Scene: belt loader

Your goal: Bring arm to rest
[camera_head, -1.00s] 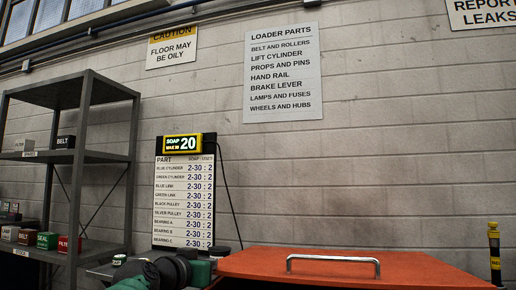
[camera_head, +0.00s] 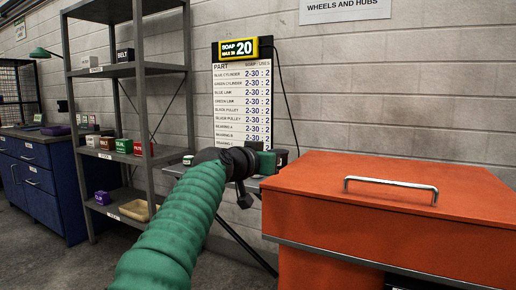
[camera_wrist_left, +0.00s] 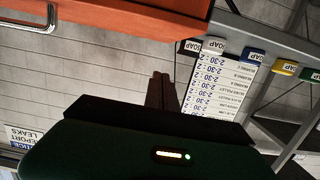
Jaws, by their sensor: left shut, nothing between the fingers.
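My left arm, in a ribbed green sleeve, reaches in from the bottom of the head view. It ends in a black wrist just left of the orange lidded cabinet and in front of the part board's lower edge. The left gripper (camera_wrist_left: 161,90) shows in the wrist view as two dark fingers close together, shut and empty. In the head view its fingertips cannot be made out behind the wrist. My right gripper is in neither current view.
The orange cabinet (camera_head: 390,220) with its metal handle (camera_head: 391,187) fills the right. The part board (camera_head: 242,105) stands against the wall. A grey shelf (camera_head: 135,69) with small boxes stands left, a blue cabinet (camera_head: 38,187) farther left. Floor shows beside the arm.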

